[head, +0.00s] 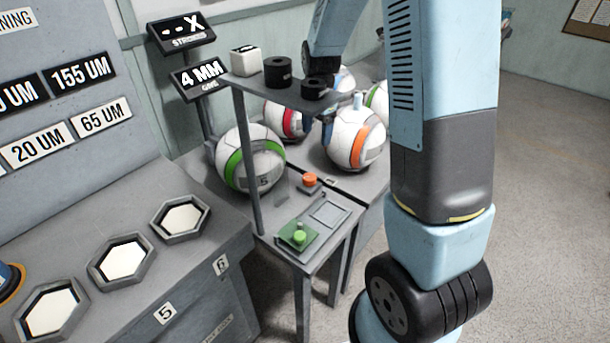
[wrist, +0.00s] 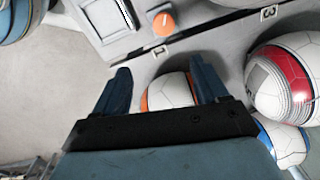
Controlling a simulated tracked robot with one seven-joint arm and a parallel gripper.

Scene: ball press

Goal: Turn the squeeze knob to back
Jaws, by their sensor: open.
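An orange knob (head: 309,180) sits on a small grey base at the back of the small grey table. A green knob (head: 299,235) stands on a green plate at the table's front. No label shows which is the squeeze knob. My gripper (wrist: 160,64) is open and empty in the wrist view. The orange knob (wrist: 164,24) lies beyond its fingertips, apart from them. A white ball with orange bands (wrist: 173,91) shows between the fingers, behind them; I cannot tell its distance.
A shelf (head: 290,94) on a post holds a white block (head: 245,61) and black cylinders (head: 278,70) above the table (head: 341,232). Several balls, one green-banded (head: 250,158), stand close behind. Floor at right is clear.

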